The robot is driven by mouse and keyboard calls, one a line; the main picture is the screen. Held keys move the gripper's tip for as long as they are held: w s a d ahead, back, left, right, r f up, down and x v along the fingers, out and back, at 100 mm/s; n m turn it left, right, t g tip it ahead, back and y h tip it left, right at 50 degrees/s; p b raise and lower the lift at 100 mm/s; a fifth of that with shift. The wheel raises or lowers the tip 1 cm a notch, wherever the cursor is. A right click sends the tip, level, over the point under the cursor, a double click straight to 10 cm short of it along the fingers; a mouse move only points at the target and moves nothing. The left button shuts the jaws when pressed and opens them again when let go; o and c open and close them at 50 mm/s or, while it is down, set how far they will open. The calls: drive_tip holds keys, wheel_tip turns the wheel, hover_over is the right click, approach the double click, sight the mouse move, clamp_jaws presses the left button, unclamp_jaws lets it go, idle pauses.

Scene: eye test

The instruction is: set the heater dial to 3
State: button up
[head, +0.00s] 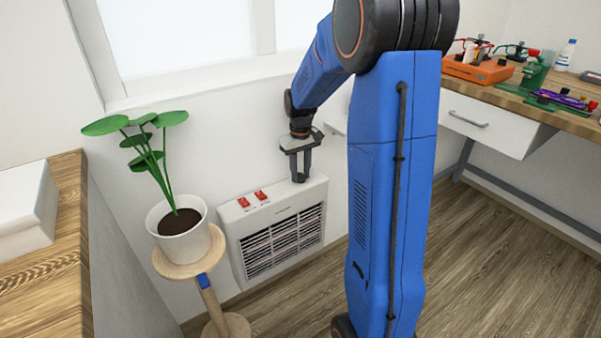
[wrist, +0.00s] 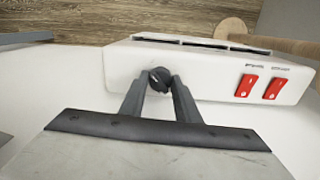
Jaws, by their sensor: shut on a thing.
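The white heater (head: 277,228) stands low against the wall under the window, with a dark slatted grille on its front. Its top also shows in the wrist view (wrist: 205,75). The dark heater dial (wrist: 160,79) is on the heater's top, at the right end in the head view. My gripper (head: 299,179) points down over that end. In the wrist view its two fingertips (wrist: 158,82) are shut on the dial. The fingers hide the dial in the head view. I cannot read any numbers or the dial's setting.
Two red switches (head: 252,198) sit on the heater's top, left of the dial. A potted plant (head: 183,222) on a wooden stand (head: 188,262) is close to the heater's left. A workbench (head: 520,97) with tools is at the right. Floor in front is clear.

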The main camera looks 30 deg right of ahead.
drive_tip(key=shift+m, duration=1.5)
drive_tip(key=o, duration=1)
drive_tip(key=shift+o, duration=0.2)
wheel_tip(320, 180, up, 17)
drive_tip(key=shift+r, duration=0.2)
